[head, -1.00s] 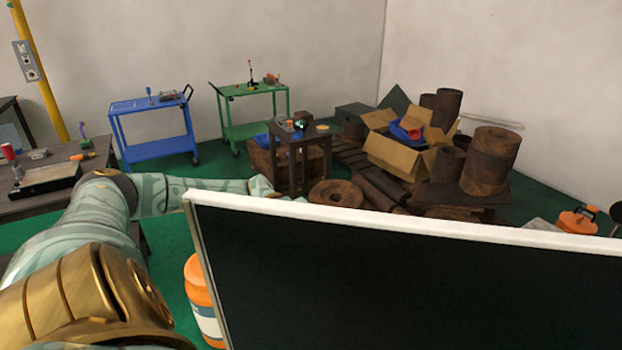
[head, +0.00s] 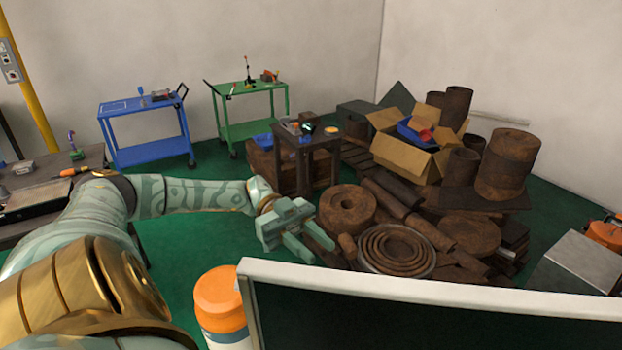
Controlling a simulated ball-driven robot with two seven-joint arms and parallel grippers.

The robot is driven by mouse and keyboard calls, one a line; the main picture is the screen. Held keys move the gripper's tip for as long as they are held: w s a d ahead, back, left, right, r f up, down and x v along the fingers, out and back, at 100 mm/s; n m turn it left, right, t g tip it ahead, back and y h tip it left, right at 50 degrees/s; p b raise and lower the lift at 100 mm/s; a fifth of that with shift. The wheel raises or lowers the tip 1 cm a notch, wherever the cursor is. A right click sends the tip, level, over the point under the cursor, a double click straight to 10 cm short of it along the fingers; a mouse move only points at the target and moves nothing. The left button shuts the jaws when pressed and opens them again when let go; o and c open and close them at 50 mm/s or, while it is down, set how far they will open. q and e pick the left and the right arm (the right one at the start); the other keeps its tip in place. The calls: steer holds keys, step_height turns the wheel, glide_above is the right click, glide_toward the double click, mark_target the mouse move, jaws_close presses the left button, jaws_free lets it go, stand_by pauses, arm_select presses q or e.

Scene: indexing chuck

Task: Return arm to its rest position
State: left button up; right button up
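My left arm comes in from the left and reaches out over the green floor. My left gripper (head: 321,254) is pale green and shows near the middle of the head view. Its two fingers are spread apart with nothing visible between them. It appears in front of the wooden stand and left of the rusty coils. I cannot tell its exact height above the floor. My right gripper is not in view.
A dark panel with a white edge (head: 430,289) fills the lower right. An orange-lidded container (head: 220,290) stands beside it. Rusty coils (head: 347,209), a small stand (head: 305,141), blue cart (head: 150,154) and green cart (head: 250,130) lie beyond. A dark table (head: 60,162) is at left.

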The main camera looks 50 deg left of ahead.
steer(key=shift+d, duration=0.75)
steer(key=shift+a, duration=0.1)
